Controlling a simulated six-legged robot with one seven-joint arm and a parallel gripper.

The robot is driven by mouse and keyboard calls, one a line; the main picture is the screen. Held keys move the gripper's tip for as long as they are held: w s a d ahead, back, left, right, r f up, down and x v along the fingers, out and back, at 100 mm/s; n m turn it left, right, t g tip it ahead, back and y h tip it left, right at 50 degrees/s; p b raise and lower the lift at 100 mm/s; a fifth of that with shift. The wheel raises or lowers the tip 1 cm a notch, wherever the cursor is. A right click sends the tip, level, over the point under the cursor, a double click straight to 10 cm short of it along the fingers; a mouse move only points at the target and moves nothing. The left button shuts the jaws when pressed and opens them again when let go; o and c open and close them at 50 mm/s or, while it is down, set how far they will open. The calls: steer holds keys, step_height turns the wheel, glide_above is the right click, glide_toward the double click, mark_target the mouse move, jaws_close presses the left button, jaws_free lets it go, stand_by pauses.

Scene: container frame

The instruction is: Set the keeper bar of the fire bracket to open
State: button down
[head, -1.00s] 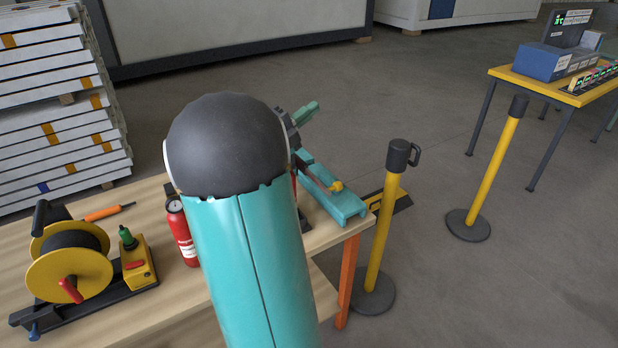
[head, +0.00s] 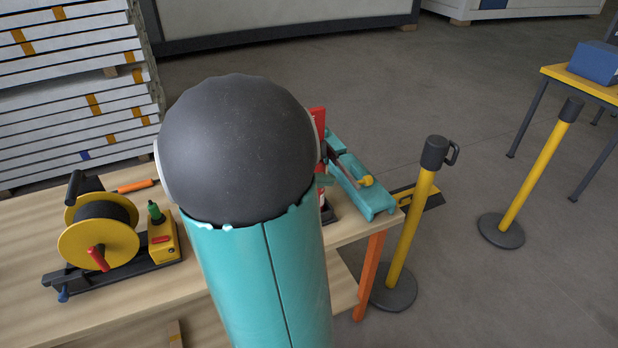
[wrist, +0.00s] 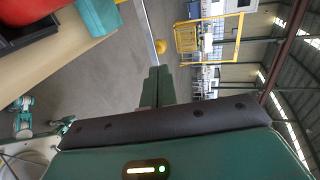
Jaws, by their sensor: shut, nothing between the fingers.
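A teal fixture (head: 377,203) sits at the right end of the wooden table. A thin bar with a yellow knob (head: 367,181) lies along it. A red upright part (head: 318,122) stands beside it, mostly hidden behind my arm. I cannot tell which of these parts form the fire bracket. My gripper shows only as a green tip (head: 326,180) at the arm's right edge, left of the knob. In the wrist view its teal fingers (wrist: 157,87) are shut and empty. A grey bar ending in a yellow ball (wrist: 160,47) shows beyond the fingertips, apart from them.
A yellow cable reel (head: 98,245) and a yellow box (head: 163,240) with a green top stand left on the table. A yellow barrier post (head: 408,235) stands close to the table's right end. Open floor lies beyond. Stacked panels (head: 75,90) are behind left.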

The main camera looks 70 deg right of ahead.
mark_target(367, 176)
steer(key=x, duration=0.4)
steer(key=r+x, duration=0.1)
steer(key=x, duration=0.2)
steer(key=shift+s+d, duration=0.35)
steer(key=shift+d, duration=0.1)
steer(key=shift+f, duration=0.1)
steer(key=shift+s+d, duration=0.5)
steer(key=shift+d, duration=0.05)
